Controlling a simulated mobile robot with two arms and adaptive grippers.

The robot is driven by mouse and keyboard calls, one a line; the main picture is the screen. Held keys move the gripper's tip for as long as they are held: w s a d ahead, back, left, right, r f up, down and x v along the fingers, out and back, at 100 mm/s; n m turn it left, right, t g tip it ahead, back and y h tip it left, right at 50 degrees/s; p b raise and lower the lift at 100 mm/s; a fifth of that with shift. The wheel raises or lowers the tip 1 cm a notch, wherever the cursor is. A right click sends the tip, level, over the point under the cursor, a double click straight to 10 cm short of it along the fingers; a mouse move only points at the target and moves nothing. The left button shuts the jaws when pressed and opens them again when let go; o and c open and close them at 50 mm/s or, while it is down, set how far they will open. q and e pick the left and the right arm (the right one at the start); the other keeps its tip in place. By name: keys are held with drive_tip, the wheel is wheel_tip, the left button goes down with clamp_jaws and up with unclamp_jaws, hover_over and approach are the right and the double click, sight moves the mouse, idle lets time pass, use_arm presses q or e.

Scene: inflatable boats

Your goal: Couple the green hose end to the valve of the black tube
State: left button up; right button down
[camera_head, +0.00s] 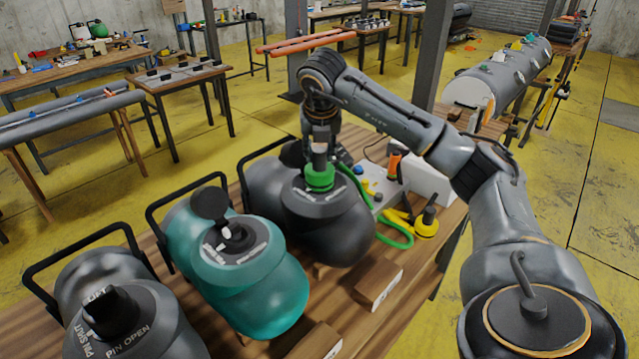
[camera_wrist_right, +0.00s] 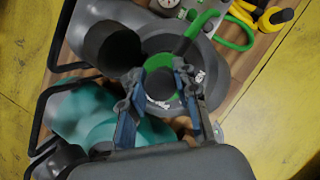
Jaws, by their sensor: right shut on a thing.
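The black tube (camera_head: 345,232) is the rightmost of the rounded tubes on the wooden bench. Its dark valve plate (camera_head: 322,198) faces up with white lettering, and a black cap (camera_wrist_right: 110,47) stands open beside it. The green hose end (camera_head: 320,178) is upright right over the valve; I cannot tell whether it is seated. My right gripper (camera_head: 320,152) is shut on the hose end from above. In the wrist view, its blue fingers (camera_wrist_right: 160,72) flank the green ring (camera_wrist_right: 158,62). The valve opening is hidden under the hose end. My left gripper is not in view.
A teal tube (camera_head: 265,285) and a grey tube (camera_head: 130,310) stand to the left, with black handles. The green hose (camera_head: 397,232) curves down to the right, near a pump box (camera_head: 425,178) and yellow tool (camera_head: 425,222). A wooden block (camera_head: 378,285) lies in front.

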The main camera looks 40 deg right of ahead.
drive_tip(key=m+p, duration=0.1)
drive_tip(key=m, duration=0.1)
drive_tip(key=shift+r+m+g+h, duration=0.1)
drive_tip(key=shift+m+g+h, duration=0.3)
drive_tip(key=shift+m+g, duration=0.3)
drive_tip(key=shift+m, duration=0.4)
drive_tip(key=m+g+p, duration=0.1)
drive_tip(key=m+p, duration=0.1)
drive_tip(key=m, duration=0.1)
drive_tip(key=shift+h, duration=0.3)
drive_tip(key=shift+m, duration=0.5)
